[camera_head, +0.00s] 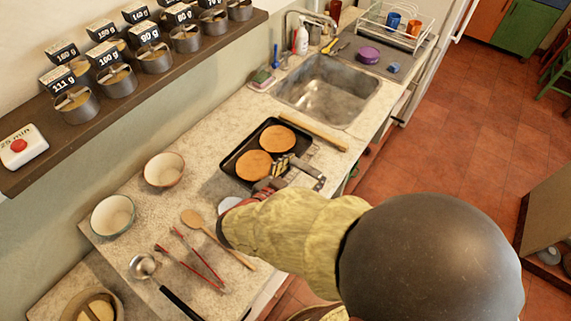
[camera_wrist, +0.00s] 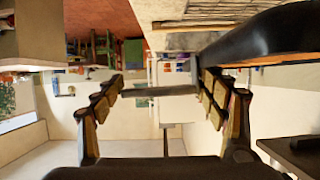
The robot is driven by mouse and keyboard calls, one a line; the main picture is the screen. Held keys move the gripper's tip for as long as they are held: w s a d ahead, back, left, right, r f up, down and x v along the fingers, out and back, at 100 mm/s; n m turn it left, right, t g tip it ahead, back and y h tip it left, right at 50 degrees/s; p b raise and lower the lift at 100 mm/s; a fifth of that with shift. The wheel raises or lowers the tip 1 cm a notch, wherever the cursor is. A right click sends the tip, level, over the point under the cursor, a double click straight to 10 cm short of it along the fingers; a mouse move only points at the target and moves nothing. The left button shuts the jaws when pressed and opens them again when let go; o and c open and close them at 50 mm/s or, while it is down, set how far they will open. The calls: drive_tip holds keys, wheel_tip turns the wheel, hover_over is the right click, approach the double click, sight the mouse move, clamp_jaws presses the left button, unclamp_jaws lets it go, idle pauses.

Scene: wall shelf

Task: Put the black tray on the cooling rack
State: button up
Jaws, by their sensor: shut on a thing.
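The black tray (camera_head: 245,147) carries two round golden-brown cakes and is over the counter, left of the sink. My gripper (camera_head: 283,168) is at the tray's near right side, with my forearm behind it hiding part of the counter. It is shut on the tray's edge; the exact contact is hard to see. In the wrist view a black edge (camera_wrist: 270,30) passes beside the fingers (camera_wrist: 160,92). The wire cooling rack (camera_head: 308,154) shows partly at the tray's right side, the rest hidden by the tray and gripper. I cannot tell whether tray and rack touch.
A wooden stick (camera_head: 313,133) lies between tray and sink (camera_head: 328,88). Two bowls (camera_head: 164,170), a wooden spoon (camera_head: 218,238), red tongs (camera_head: 190,262) and a ladle (camera_head: 145,267) lie left and nearer. A wall shelf (camera_head: 130,95) with labelled tins overhangs the counter's back.

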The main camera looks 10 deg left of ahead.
drive_tip(key=w+a+f+b, duration=0.1)
drive_tip(key=w+f, duration=0.1)
drive_tip(key=w+a+f+b, duration=0.1)
drive_tip(key=w+f, duration=0.1)
drive_tip(key=w, duration=0.1)
drive_tip(key=w+a+f+b, duration=0.1)
drive_tip(key=w+a+f, duration=0.1)
drive_tip(key=w+f, duration=0.1)
drive_tip(key=shift+w+a+f, duration=0.15)
drive_tip(key=shift+w+f, duration=0.1)
drive_tip(key=shift+f, duration=0.2)
wheel_tip(320, 180, down, 3)
drive_tip(key=shift+w+a+f+b, duration=0.1)
drive_tip(key=shift+f+b, duration=0.05)
drive_tip(key=shift+b, duration=1.05)
drive_tip(key=o, duration=1.4)
